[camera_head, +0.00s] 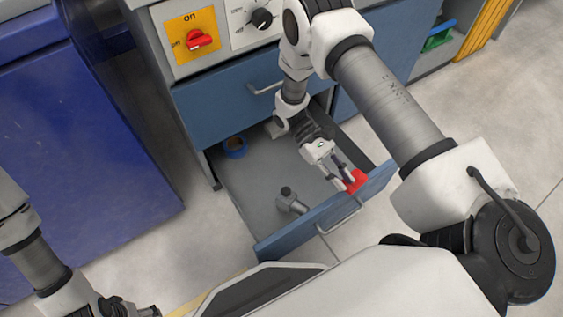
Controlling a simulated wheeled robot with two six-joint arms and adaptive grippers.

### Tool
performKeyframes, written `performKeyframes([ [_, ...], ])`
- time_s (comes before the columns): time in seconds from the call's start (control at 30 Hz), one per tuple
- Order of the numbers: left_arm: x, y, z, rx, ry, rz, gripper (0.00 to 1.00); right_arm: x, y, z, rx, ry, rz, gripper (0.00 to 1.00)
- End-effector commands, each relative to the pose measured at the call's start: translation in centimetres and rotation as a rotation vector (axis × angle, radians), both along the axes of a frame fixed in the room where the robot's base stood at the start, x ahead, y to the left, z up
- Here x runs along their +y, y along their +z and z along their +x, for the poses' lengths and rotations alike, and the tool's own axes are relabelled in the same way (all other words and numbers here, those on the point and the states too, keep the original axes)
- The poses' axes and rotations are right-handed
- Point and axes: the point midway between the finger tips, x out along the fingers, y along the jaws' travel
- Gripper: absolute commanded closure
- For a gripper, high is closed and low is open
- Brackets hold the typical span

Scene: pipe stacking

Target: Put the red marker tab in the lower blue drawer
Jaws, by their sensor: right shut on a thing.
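The lower blue drawer (290,232) is pulled open from the grey cabinet, its grey inside showing. The red marker tab (357,180) is at the fingertips of my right gripper (344,181), which is shut on it. The tab is over the right part of the drawer, close to the blue front panel; I cannot tell its exact height. My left gripper (140,309) shows only partly at the bottom left edge, and its fingers are cut off.
A grey fitting (291,202) and a blue ring-shaped item (235,147) are in the drawer. The upper blue drawer (232,95) is shut above it. A large blue container (85,150) stands at left. Open floor lies at right.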

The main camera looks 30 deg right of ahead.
Motion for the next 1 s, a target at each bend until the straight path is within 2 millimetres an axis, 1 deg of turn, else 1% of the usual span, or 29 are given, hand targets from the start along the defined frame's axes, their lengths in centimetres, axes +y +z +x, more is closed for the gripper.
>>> performKeyframes([
  [0.03, 0.0, 0.1, 0.0, 0.0, 0.0, 0.0, 0.21, -1.6, -0.7, 1.0, 0.0, 0.134, -0.001, 1.0],
  [0.07, 0.0, 0.0, 0.0, 0.0, 0.0, 0.0, 0.21, -2.5, -1.2, 1.7, 0.001, 0.218, 0.0, 1.0],
  [0.1, 0.0, -0.3, 0.0, 0.0, 0.0, 0.0, 0.21, -3.7, -2.0, 2.8, -0.001, 0.327, 0.001, 1.0],
  [0.13, 0.0, -0.6, 0.0, 0.0, 0.0, 0.0, 0.21, -4.5, -2.8, 3.8, -0.001, 0.41, 0.001, 1.0],
  [0.17, 0.0, -1.1, 0.0, 0.0, 0.0, 0.0, 0.21, -5.2, -3.7, 4.8, 0.001, 0.489, 0.002, 1.0],
  [0.2, 0.0, -1.9, 0.0, 0.0, 0.0, 0.0, 0.21, -6.0, -5.2, 6.3, 0.0, 0.593, 0.002, 1.0],
  [0.27, 0.0, -3.5, 0.0, 0.0, 0.001, 0.0, 0.21, -6.8, -7.8, 8.3, 0.0, 0.722, 0.004, 1.0],
  [0.3, 0.0, -4.7, 0.0, 0.0, 0.001, 0.0, 0.21, -7.1, -9.6, 9.4, -0.001, 0.788, 0.003, 1.0],
  [0.4, 0.0, -7.0, 0.0, 0.0, 0.002, 0.0, 0.21, -7.5, -13.4, 11.5, -0.001, 0.911, 0.003, 1.0],
  [0.43, 0.0, -7.6, 0.0, -0.001, 0.002, 0.0, 0.21, -7.5, -14.3, 11.9, -0.002, 0.937, 0.004, 1.0],
  [0.5, 0.0, -8.5, 0.0, -0.001, 0.002, 0.0, 0.21, -7.5, -15.9, 12.7, -0.002, 0.982, 0.003, 1.0],
  [0.53, 0.0, -8.7, 0.0, -0.001, 0.002, 0.0, 0.21, -7.5, -16.3, 13.0, -0.003, 0.996, 0.003, 1.0],
  [0.63, 0.0, -8.9, 0.1, -0.001, 0.003, 0.0, 0.21, -7.5, -16.9, 13.5, -0.004, 1.022, 0.003, 1.0],
  [0.7, 0.0, -8.8, 0.1, -0.002, 0.003, 0.0, 0.21, -7.6, -16.9, 13.6, -0.003, 1.025, 0.003, 1.0],
  [0.77, 0.0, -9.1, 0.1, -0.003, 0.003, 0.0, 0.21, -7.6, -17.4, 13.5, -0.003, 1.024, 0.003, 1.0],
  [1.0, 0.1, -12.4, 0.2, -0.006, 0.009, 0.001, 0.21, -7.6, -22.7, 13.4, -0.003, 1.022, 0.003, 1.0],
])
